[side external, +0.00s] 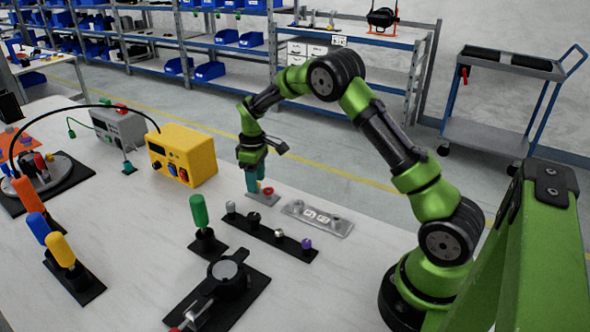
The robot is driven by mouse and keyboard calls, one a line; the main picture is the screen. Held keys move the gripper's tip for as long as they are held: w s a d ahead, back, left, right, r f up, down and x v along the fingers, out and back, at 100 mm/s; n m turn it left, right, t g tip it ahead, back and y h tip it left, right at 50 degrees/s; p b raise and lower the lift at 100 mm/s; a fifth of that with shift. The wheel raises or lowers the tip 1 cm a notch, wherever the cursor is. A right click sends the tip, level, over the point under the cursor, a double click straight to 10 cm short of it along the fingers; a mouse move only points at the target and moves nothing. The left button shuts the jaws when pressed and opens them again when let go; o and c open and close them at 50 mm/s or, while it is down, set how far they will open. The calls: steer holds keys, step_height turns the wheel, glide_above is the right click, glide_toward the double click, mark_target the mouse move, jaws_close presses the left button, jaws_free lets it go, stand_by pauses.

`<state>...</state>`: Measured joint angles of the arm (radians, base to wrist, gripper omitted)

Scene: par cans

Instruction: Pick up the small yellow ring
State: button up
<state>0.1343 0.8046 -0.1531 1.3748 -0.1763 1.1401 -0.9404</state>
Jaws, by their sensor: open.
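I cannot make out a small yellow ring in the side external view; it may be hidden or too small to tell. My gripper (257,188) points down, with teal fingers, over a small grey plate (263,199) that has a red round part (268,191) on it. I see nothing held between the fingers. Whether the fingertips touch the plate is hard to tell.
A black strip (268,235) with several small knobs lies in front. A silver plate (317,218) is to the right. A green handle (199,212) stands upright on the left, before a yellow box (181,155). A black clamp device (220,290) lies nearest.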

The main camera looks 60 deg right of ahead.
steer(key=shift+f, duration=0.25)
stand_by(0.5)
steer(key=c, duration=1)
steer(key=shift+o, duration=0.2)
steer(key=shift+r, duration=0.1)
